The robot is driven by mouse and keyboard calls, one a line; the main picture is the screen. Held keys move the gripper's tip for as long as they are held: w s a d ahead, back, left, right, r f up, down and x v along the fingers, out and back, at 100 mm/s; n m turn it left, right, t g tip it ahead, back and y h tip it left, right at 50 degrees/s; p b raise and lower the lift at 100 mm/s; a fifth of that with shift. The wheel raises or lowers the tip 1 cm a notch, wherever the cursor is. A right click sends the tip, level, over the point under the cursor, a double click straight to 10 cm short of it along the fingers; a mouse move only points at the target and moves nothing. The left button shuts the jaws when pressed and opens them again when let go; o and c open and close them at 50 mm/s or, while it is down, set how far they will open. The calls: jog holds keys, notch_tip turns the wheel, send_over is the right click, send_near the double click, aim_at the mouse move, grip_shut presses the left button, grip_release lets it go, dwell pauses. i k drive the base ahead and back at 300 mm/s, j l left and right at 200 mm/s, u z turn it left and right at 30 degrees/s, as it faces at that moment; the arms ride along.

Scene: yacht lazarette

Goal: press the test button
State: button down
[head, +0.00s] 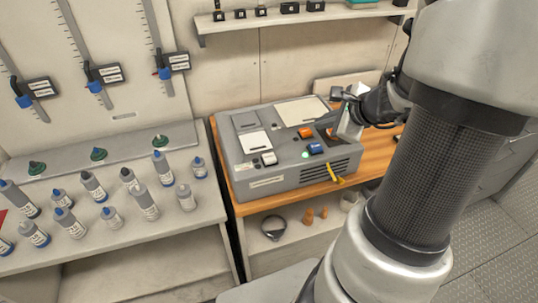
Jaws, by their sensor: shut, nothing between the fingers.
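A grey control box (290,180) sits on a wooden-topped bench. The labels are too small to read, so I cannot tell which one is the test button. My gripper (338,128) is shut and empty over the box's right side, close to the orange and blue controls. I cannot tell whether it touches the box. My wrist and fingers hide part of the box's right end.
A yellow lever (336,179) sticks out of the box's front. Several bottles (145,200) stand on the left counter (120,235). Small items and a round dark dish (274,228) lie on the shelf below. A wall shelf (300,20) is above. My arm fills the right side.

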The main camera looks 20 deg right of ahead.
aim_at(269, 158)
jog(key=j+z, duration=0.35)
jog(key=k+j+z, duration=0.15)
jog(key=z, duration=0.2)
